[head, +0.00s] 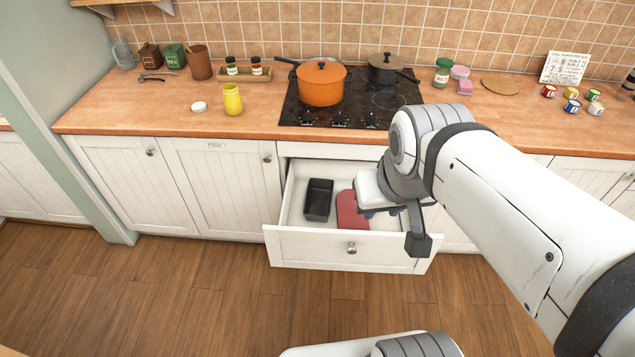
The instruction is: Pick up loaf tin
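The loaf tin (318,201) is a black rectangular tin in the left part of the open drawer (330,246). Its open top faces up, and nothing covers it in this view. My gripper (383,212) is over the right part of the drawer, to the right of the tin and apart from it.
A red flat item (351,210) lies in the drawer between tin and gripper. Above the drawer is the counter edge, with a hob holding an orange pot (320,84) and a dark pot (385,69). The wooden floor in front is clear at left.

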